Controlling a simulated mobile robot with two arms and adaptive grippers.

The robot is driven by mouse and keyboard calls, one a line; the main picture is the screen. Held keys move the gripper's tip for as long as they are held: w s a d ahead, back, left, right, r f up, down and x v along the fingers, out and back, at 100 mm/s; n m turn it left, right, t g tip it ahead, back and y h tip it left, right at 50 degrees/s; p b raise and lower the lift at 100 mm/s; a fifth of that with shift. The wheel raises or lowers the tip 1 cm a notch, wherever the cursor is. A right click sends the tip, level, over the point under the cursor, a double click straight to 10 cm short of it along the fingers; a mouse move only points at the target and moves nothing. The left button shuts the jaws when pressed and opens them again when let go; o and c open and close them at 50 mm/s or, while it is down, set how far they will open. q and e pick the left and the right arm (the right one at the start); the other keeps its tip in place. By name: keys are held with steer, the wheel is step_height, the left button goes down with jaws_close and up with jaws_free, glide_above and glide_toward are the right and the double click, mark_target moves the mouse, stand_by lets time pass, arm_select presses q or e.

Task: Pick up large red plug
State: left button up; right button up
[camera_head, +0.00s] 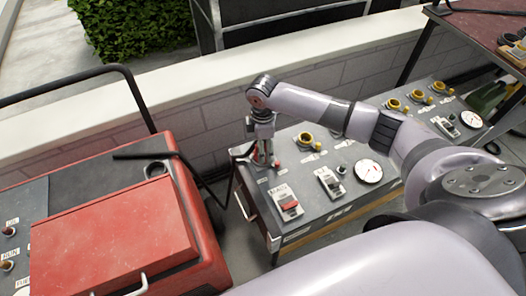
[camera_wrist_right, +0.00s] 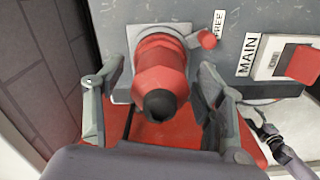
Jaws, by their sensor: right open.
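The large red plug (camera_wrist_right: 160,70) fills the upper middle of the right wrist view. It is red with a dark round end and sits against a pale square plate on the grey panel. My right gripper (camera_wrist_right: 158,98) is open, with one finger on each side of the plug. Whether the fingers touch it cannot be told. In the head view my right gripper (camera_head: 264,160) points down over the left end of the grey control panel (camera_head: 318,213); the plug is mostly hidden there by the gripper. My left gripper is not in view.
A red switch marked MAIN (camera_wrist_right: 302,63) and a small red knob (camera_wrist_right: 206,39) are right of the plug. A gauge (camera_head: 368,171) and yellow fittings (camera_head: 305,139) share the panel. A red cabinet (camera_head: 110,240) stands left. A low wall (camera_head: 215,115) runs behind.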

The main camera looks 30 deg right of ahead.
steer(key=shift+f, duration=0.2)
steer(key=shift+c, duration=0.6)
steer(key=c, duration=1.4)
